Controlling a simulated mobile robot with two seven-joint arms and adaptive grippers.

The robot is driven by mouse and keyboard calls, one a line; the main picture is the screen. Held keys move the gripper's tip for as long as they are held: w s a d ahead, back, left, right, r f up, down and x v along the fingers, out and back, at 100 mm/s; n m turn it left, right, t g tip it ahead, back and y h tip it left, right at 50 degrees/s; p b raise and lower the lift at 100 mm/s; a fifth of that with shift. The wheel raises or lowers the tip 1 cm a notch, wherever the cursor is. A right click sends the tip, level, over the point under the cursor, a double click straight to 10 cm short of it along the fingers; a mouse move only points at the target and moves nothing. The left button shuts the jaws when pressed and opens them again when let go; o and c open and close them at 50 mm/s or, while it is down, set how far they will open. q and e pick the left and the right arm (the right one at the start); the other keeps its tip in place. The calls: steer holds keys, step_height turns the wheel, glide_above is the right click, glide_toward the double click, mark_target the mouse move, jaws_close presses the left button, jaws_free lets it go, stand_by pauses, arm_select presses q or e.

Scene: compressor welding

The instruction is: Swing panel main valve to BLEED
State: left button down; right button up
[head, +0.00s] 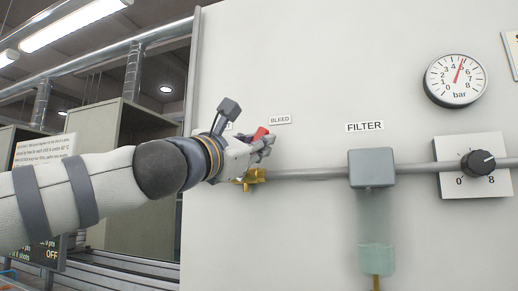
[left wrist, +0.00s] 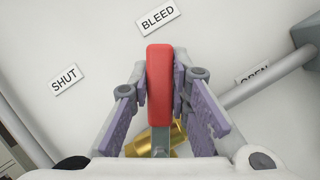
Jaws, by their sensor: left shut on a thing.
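The main valve has a red lever handle (left wrist: 160,85) and a brass body (left wrist: 150,140). In the left wrist view the handle points up toward the BLEED label (left wrist: 157,18), between the SHUT label (left wrist: 65,86) and the partly hidden OPEN label (left wrist: 252,75). My left gripper (left wrist: 160,90) is shut on the red handle, with a purple pad on each side of it. In the head view my left gripper (head: 264,140) is at the panel, with the red handle (head: 260,133) partly hidden by the fingers. The brass body (head: 252,179) shows below. My right gripper is not in view.
A grey pipe (head: 310,174) runs right from the valve along the panel (head: 310,60) to the filter (head: 371,168) and a black regulator knob (head: 478,162). A pressure gauge (head: 455,80) hangs above. The panel is clear above the BLEED label (head: 280,120).

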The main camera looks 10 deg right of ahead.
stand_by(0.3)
arm_select(q)
steer(key=c, duration=1.5)
jaws_free()
steer(key=v, duration=1.2)
steer(key=shift+f, duration=0.1)
